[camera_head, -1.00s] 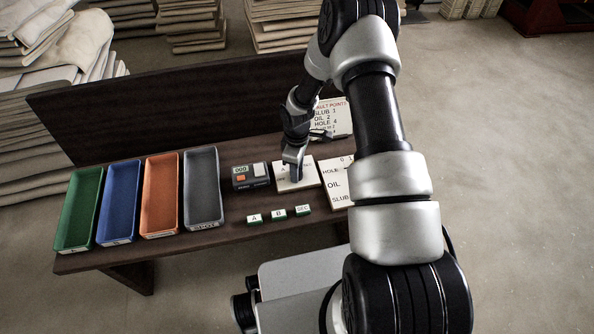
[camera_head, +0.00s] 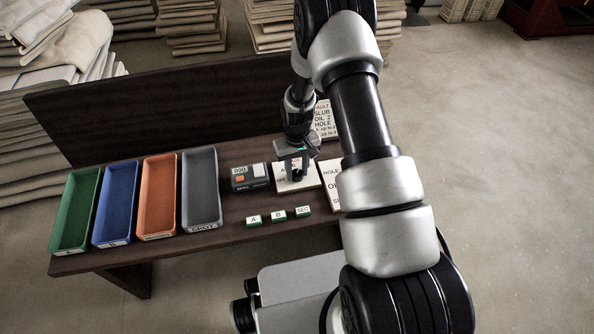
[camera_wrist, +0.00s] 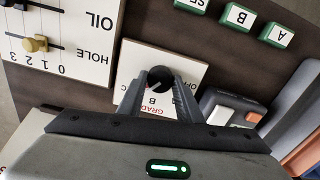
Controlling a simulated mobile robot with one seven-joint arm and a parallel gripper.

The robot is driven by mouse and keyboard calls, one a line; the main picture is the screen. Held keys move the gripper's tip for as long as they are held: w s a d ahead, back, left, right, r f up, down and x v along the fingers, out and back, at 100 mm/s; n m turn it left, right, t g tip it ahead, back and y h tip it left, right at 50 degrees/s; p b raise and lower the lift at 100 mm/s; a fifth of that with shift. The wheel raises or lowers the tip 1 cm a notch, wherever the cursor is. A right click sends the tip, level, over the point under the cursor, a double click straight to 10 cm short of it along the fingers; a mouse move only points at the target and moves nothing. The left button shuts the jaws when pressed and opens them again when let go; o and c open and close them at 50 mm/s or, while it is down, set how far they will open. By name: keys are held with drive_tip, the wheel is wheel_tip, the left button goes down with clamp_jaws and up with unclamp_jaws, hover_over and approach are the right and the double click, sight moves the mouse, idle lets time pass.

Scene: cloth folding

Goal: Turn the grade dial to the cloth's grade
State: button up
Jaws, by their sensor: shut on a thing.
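The grade dial is a white plate (camera_wrist: 140,58) with a round black knob (camera_wrist: 160,78); letters are printed on it, with a B and part of the word GRADE readable in the wrist view. My gripper (camera_wrist: 160,88) is shut on the knob, its two fingers on either side of it. In the head view my gripper (camera_head: 296,172) stands over the dial plate (camera_head: 283,185) and covers much of it. No cloth is seen on the bench.
A slider board (camera_wrist: 75,40) marked OIL and HOLE is beside the dial. Labelled blocks (camera_head: 278,216) lie in front, and a small counter box (camera_head: 249,177) sits left. Several coloured trays (camera_head: 202,190) stand farther left. A fault-points sign (camera_head: 324,120) stands behind.

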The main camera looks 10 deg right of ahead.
sight(297, 173)
drive_tip(key=shift+m, duration=0.9)
drive_tip(key=o, duration=1.1)
drive_tip(key=shift+c, duration=0.2)
wheel_tip(297, 173, up, 17)
drive_tip(key=p, duration=0.4)
drive_tip(key=shift+r, duration=0.2)
